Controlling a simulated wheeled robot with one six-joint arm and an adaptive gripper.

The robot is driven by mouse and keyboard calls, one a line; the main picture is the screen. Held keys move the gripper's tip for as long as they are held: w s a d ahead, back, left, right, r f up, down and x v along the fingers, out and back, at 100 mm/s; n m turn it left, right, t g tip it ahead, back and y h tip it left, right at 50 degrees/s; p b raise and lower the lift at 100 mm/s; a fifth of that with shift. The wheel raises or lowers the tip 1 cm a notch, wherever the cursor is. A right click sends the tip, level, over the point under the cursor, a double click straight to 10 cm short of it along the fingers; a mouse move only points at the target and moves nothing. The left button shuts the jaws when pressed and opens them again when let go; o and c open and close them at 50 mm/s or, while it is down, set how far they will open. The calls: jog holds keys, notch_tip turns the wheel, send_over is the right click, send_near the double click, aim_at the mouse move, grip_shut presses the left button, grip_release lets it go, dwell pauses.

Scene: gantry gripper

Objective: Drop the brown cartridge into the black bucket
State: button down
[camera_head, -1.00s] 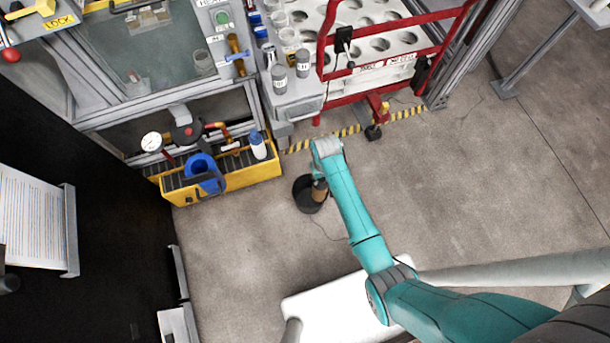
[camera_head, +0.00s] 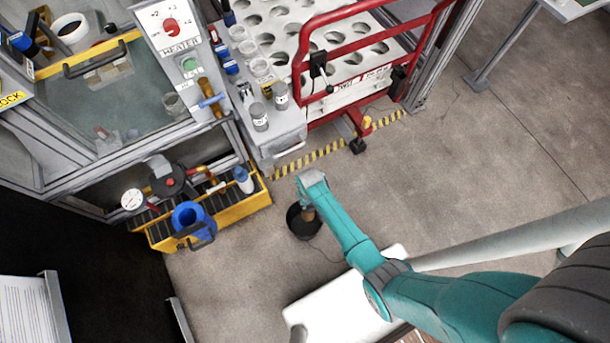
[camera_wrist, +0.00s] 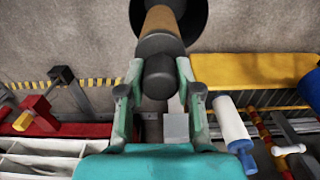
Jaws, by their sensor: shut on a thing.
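The brown cartridge (camera_wrist: 161,22) has a dark grey end cap and shows at the top middle of the wrist view. My gripper (camera_wrist: 160,85) is shut on its capped end, one teal finger on each side. In the head view the cartridge (camera_head: 309,214) hangs below my gripper (camera_head: 306,203). The black bucket (camera_head: 304,232) stands on the floor under it, and in the wrist view its dark round shape (camera_wrist: 197,20) shows behind the cartridge's far end. The cartridge overlaps the bucket's opening in both views. I cannot tell how deep its far end reaches.
A red-framed cart (camera_head: 371,85) and a grey cabinet (camera_head: 278,140) are behind. The concrete floor (camera_head: 440,170) to the right is clear. A white panel (camera_head: 340,308) lies nearer.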

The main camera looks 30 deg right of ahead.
jog(key=shift+f, duration=0.75)
jog(key=c, duration=0.7)
grip_release()
notch_tip(320, 180, up, 12)
